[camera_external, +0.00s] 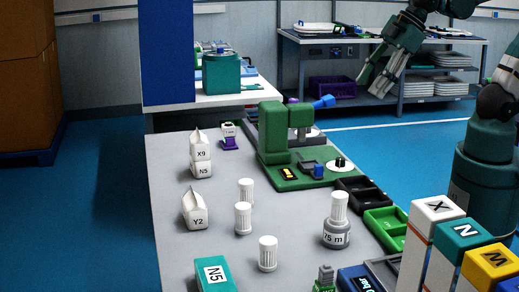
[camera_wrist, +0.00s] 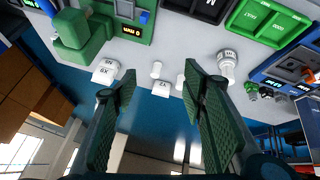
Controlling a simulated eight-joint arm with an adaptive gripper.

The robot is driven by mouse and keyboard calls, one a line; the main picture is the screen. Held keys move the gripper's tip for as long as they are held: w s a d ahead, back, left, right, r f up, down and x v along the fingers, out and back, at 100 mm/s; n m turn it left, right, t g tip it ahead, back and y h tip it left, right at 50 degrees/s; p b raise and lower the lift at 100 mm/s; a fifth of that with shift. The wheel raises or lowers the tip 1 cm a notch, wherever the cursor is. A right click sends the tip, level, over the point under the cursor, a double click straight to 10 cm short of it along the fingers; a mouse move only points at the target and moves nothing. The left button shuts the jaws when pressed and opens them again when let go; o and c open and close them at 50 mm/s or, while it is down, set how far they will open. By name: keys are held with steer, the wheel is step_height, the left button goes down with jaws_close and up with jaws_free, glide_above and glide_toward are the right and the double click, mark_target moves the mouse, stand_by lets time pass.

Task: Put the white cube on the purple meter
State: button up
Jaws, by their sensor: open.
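A purple meter (camera_external: 230,143) sits at the far left of the grey table; a small white labelled block (camera_external: 228,129) shows directly behind it, and I cannot tell whether they touch. Nearer, a white block marked N5 (camera_external: 201,171) has a white peaked piece marked X9 (camera_external: 201,151) on top. In the wrist view this pair (camera_wrist: 106,72) is just beyond the left finger. I cannot tell which white piece is the cube.
A green machine (camera_external: 272,135) stands beyond the table's middle. Several white ribbed-cap pieces and a white peaked block marked Y2 (camera_external: 195,210) stand nearer. A capped grey jar (camera_external: 337,232), black tray (camera_external: 362,193) and green tray (camera_external: 383,222) line the right side. Labelled boxes crowd the front right.

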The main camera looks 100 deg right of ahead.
steer(key=s+a+f+m+y, duration=0.1)
steer(key=s+a+f+m, duration=0.1)
steer(key=s+a, duration=0.2)
steer(key=shift+s+f+m+t, duration=0.3)
steer(key=shift+s+f+t, duration=0.1)
steer(key=shift+s, duration=0.65)
steer(key=shift+a, duration=0.1)
stand_by(0.4)
